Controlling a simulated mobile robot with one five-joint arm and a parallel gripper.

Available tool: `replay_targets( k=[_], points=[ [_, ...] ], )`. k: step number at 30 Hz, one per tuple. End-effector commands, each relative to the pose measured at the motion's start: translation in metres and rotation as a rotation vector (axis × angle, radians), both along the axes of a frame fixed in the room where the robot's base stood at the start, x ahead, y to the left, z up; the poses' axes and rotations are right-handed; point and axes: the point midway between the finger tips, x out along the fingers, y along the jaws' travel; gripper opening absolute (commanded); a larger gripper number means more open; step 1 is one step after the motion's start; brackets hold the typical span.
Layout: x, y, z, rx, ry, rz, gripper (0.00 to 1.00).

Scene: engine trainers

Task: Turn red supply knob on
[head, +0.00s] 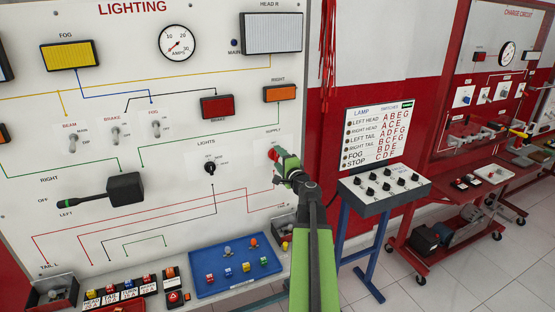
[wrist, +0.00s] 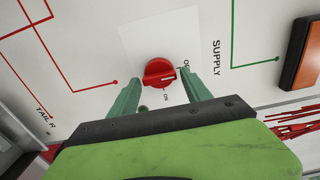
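The red supply knob (wrist: 160,73) is on the white lighting panel, below the printed word SUPPLY. In the wrist view it is a round red knob with a raised grip bar and a pale mark, which points toward the right. In the head view the knob (head: 273,154) shows just left of my gripper. My gripper (wrist: 168,92) is open, with one green finger to each side of the knob. The fingertips are close to the knob's lower edge in the wrist view. I cannot tell whether they touch it.
The lights switch (head: 210,168) is left of the knob, and toggle switches (head: 115,133) are further left. A blue tray (head: 217,287) with small coloured parts lies below. A switch box (head: 385,190) stands on a blue stand to the right.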

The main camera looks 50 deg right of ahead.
Motion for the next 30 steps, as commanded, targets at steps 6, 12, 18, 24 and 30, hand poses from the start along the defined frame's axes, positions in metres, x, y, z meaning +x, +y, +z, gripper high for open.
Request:
replay_targets(
  k=[6, 12, 18, 24, 30],
  points=[
    [0.0017, 0.0025, 0.0, 0.0, 0.0, 0.003, 0.26],
    [0.0057, 0.0007, -0.0001, 0.0, 0.0, 0.01, 0.06],
    [0.0049, 0.0061, 0.0, 0.019, -0.008, 0.009, 0.06],
    [0.0049, 0.0077, -0.0004, 0.101, -0.041, 0.011, 0.06],
    [0.0051, 0.0085, -0.0007, 0.249, -0.1, 0.013, 0.06]
  ],
)
